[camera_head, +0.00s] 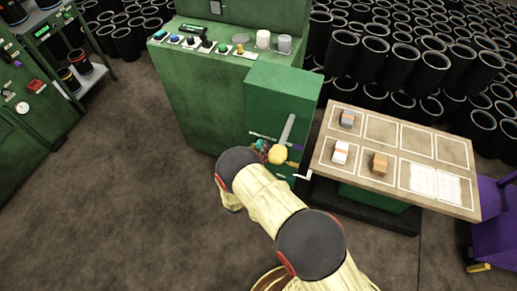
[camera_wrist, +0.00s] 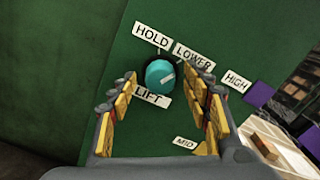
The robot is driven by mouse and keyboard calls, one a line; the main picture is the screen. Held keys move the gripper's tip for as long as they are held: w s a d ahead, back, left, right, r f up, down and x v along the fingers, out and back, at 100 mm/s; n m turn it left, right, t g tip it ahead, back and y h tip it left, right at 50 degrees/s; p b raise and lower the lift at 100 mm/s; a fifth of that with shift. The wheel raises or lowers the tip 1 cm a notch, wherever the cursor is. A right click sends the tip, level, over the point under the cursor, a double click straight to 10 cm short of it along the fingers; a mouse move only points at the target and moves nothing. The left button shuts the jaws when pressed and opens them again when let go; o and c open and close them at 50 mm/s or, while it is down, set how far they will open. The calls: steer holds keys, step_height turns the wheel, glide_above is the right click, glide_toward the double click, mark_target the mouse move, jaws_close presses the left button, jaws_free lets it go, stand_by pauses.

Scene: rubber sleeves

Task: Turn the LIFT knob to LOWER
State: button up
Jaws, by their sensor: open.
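The LIFT knob (camera_wrist: 158,72) is a round teal knob on a green panel. A pale mark on its face slants up and right, toward the LOWER label (camera_wrist: 193,57). The HOLD label (camera_wrist: 151,37) is above it and the LIFT label (camera_wrist: 152,96) is below it. My gripper (camera_wrist: 167,76) is open, with yellow-padded fingers on the left and right of the knob. I cannot tell whether either finger touches it. In the head view my gripper is at the front of the green cabinet (camera_head: 283,95), largely hidden by my arm.
The HIGH label (camera_wrist: 236,81) and MID label (camera_wrist: 185,141) are right of the knob. A grey lever (camera_head: 288,128) stands close by on the cabinet. A wooden board (camera_head: 395,150) with several small blocks is to the right. Black sleeves (camera_head: 375,52) crowd the back. The floor at left is clear.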

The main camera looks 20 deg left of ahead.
steer(key=s, duration=1.2)
steer(key=shift+a, duration=0.45)
steer(key=s+d+f+m+g+h, duration=0.3)
steer(key=d+m+h, duration=0.15)
steer(key=d, duration=0.55)
steer(key=s+d+r+m+g+h, duration=0.5)
steer(key=d+r+m+g, duration=0.4)
steer(key=m, duration=0.3)
steer(key=s+d+r+m+g+y, duration=0.2)
steer(key=s+d+r+m+y, duration=0.1)
steer(key=r+m, duration=0.4)
steer(key=s+d+r+m+g+y, duration=0.25)
steer(key=r+m, duration=0.25)
steer(key=r, duration=0.3)
steer(key=s+d+r+m+g+y, duration=0.2)
steer(key=s+d+r+m+y, duration=0.15)
steer(key=r+m, duration=0.35)
steer(key=d+r+m+t+y, duration=0.1)
steer(key=d+r+m+t, duration=0.1)
steer(key=d+r, duration=0.3)
steer(key=s+d+r+m+t+y, duration=0.1)
steer(key=d+r+m+t, duration=0.2)
steer(key=r, duration=0.7)
steer(key=shift+d+r+t, duration=0.4)
steer(key=shift+d+t, duration=0.15)
steer(key=shift+d, duration=0.3)
